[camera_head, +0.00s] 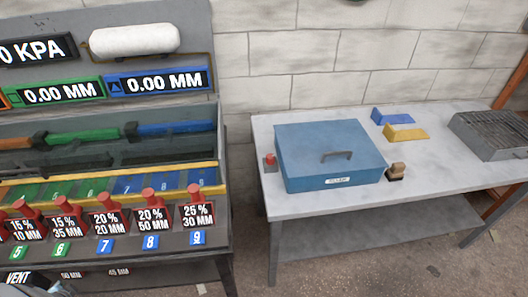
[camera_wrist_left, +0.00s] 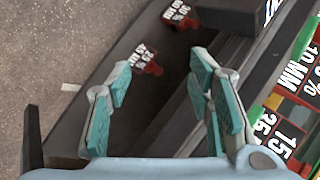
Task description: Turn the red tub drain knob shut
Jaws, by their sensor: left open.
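In the head view a row of red knobs stands along the front of the left bench, one of them the red knob (camera_head: 194,193) at the right end. No readable label marks any of them as the tub drain knob. In the left wrist view two red knobs show on a dark lower ledge: a nearer one (camera_wrist_left: 152,67) and a farther one (camera_wrist_left: 181,22). My left gripper (camera_wrist_left: 160,85) is open and empty, its teal-padded fingers apart, with the nearer red knob showing between them. Whether it touches the knob cannot be told. My right gripper is not in view.
A long dark tub (camera_head: 120,158) with green and blue cylinders sits behind the knob row. A grey table (camera_head: 290,203) to the right holds a blue box (camera_head: 300,150), a small red-topped button (camera_head: 270,160) and yellow and blue wedges. Floor shows between bench and table.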

